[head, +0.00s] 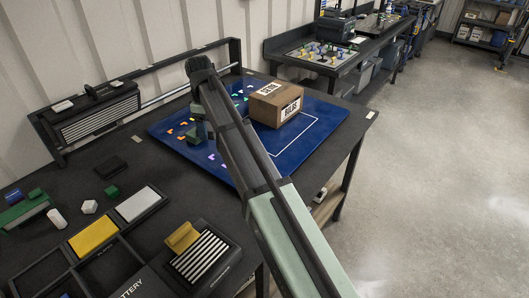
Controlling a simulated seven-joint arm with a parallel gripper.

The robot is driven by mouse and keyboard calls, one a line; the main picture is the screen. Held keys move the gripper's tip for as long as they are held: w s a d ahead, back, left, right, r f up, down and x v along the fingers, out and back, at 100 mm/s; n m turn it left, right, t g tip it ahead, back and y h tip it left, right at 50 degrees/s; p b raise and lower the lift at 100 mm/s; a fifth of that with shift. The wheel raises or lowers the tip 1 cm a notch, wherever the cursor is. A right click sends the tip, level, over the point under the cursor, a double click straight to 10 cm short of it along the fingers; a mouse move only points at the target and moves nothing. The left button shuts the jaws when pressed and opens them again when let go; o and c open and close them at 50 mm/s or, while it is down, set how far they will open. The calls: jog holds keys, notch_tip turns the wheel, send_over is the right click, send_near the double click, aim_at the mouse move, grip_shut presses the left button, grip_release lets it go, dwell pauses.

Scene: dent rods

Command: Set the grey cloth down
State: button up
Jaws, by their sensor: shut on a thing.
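My arm reaches from the lower right to the blue mat (165,128), and its end hangs over the left part of the mat. My gripper (196,131) is small and partly hidden by my arm in the head view. It is shut on a small, dull grey-green thing that looks like the grey cloth, low over the mat. Its outline is hard to make out, and I cannot tell whether it touches the mat. A flat light-grey pad (138,204) lies in a dark frame at the front left, beside a yellow pad (93,236).
Small coloured pieces lie scattered around my gripper. A striped block (202,257) with a tan piece (183,237) stands at the front. A black case (97,115) stands at the back left.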

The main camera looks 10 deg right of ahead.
jog(key=d+m, duration=0.4)
jog(key=d, duration=1.5)
jog(key=shift+f, duration=4.8)
jog(key=shift+f, duration=0.15)
jog(key=o, duration=1)
notch_tip(320, 180, up, 12)
jog(key=shift+r, duration=0.2)
